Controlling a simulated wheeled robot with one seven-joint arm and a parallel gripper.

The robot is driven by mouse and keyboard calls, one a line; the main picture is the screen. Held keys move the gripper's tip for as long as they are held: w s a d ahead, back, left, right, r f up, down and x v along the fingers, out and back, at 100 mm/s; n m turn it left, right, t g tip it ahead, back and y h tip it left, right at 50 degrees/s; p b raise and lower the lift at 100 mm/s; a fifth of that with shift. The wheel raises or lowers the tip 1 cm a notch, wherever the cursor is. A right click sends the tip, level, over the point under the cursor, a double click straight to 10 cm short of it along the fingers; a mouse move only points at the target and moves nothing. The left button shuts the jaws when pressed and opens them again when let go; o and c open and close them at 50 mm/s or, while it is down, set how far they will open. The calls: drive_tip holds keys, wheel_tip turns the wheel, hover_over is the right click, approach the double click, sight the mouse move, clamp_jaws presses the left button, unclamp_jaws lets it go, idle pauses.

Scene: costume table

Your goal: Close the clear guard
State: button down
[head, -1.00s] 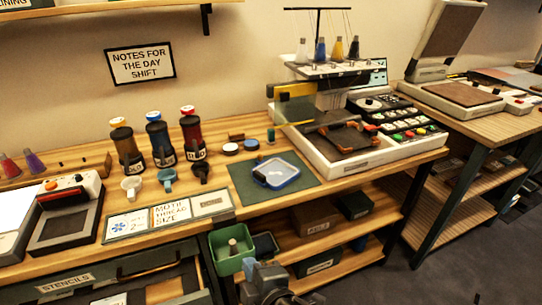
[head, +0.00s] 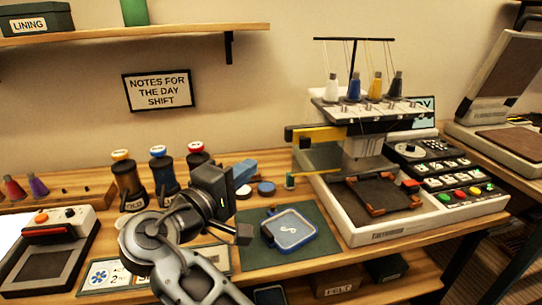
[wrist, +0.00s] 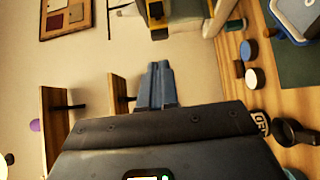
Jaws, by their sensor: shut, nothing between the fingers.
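The embroidery machine (head: 365,222) stands on the right of the wooden table. The clear guard is hard to make out; its yellow bar (head: 330,134) sticks out to the left from the machine's head, so the guard seems swung open. What seems to be that bar's end (wrist: 159,33) shows at the top of the wrist view. My gripper (head: 250,167) is raised above the table, left of the bar and apart from it. Its blue-grey fingers (wrist: 158,84) are together in the wrist view, with nothing between them.
A green mat (head: 305,264) with a blue-framed hoop (head: 291,231) lies left of the machine. Thread cones (head: 354,88) stand on the machine's rack. Several dark bottles (head: 127,180) stand behind my arm. A wall shelf (head: 180,29) is overhead. Air between gripper and bar looks clear.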

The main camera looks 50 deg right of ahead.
drive_tip(key=d+p, duration=0.2)
drive_tip(key=d, duration=1)
drive_tip(key=shift+s+d, duration=0.2)
drive_tip(key=shift+s, duration=0.05)
drive_tip(key=s+d+p, duration=0.3)
drive_tip(key=s+d, duration=0.6)
drive_tip(key=d, duration=0.4)
drive_tip(key=shift+p, duration=0.3)
drive_tip(key=shift+d, duration=0.1)
